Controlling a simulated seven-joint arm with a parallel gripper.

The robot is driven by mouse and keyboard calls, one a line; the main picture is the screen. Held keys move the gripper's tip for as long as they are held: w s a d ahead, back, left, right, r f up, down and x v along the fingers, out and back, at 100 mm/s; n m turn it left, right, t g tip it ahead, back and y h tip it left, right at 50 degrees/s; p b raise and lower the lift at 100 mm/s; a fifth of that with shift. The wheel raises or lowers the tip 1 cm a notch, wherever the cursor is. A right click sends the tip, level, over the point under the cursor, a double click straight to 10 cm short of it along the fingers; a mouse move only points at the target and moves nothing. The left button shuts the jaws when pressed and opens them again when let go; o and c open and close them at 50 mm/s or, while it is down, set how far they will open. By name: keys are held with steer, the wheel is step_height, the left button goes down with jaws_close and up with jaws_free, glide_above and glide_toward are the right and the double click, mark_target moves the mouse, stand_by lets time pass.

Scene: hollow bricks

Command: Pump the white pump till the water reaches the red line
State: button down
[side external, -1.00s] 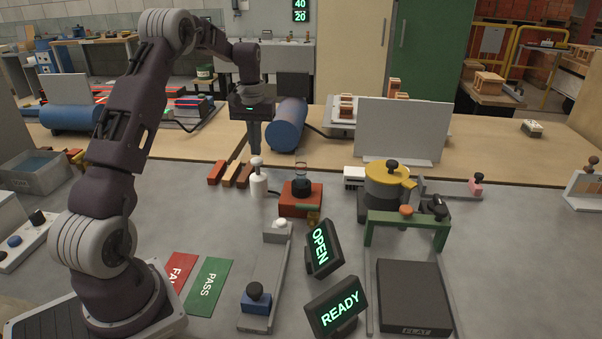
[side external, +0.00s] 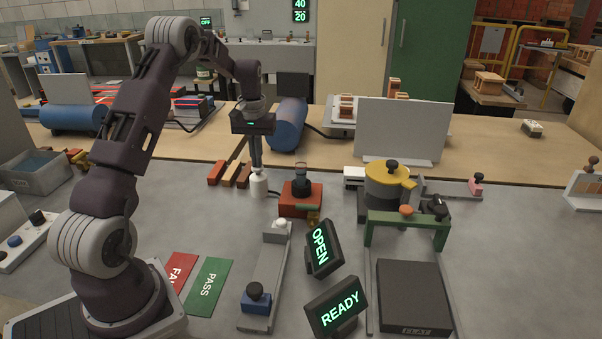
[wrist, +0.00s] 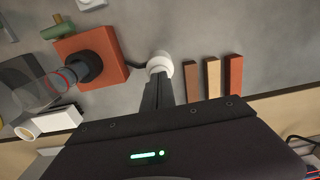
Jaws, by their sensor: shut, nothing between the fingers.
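The white pump (side external: 258,185) stands upright on the grey table, left of the red block (side external: 300,202). My gripper (side external: 257,166) is shut and empty, pointing down with its fingertips on the pump's top. In the wrist view the fingertips (wrist: 158,82) meet the white pump (wrist: 160,64); its knob is hidden. A clear tube (side external: 302,167) rises from a dark collar on the red block. In the wrist view the clear tube (wrist: 62,78) carries a red ring, the red line. I cannot tell the water level in it.
Brown, tan and red bars (side external: 230,174) lie just left of the pump. A dark hose runs between pump and red block. A yellow-lidded pot (side external: 387,183) and lit OPEN (side external: 320,247) and READY (side external: 334,308) signs are to the right.

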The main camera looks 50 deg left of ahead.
steer(key=shift+r, duration=2.7)
step_height(320, 180, up, 5)
steer(key=shift+f, duration=3.25)
steer(key=shift+f, duration=0.1)
steer(key=shift+f, duration=1.45)
steer(key=shift+r, duration=2.25)
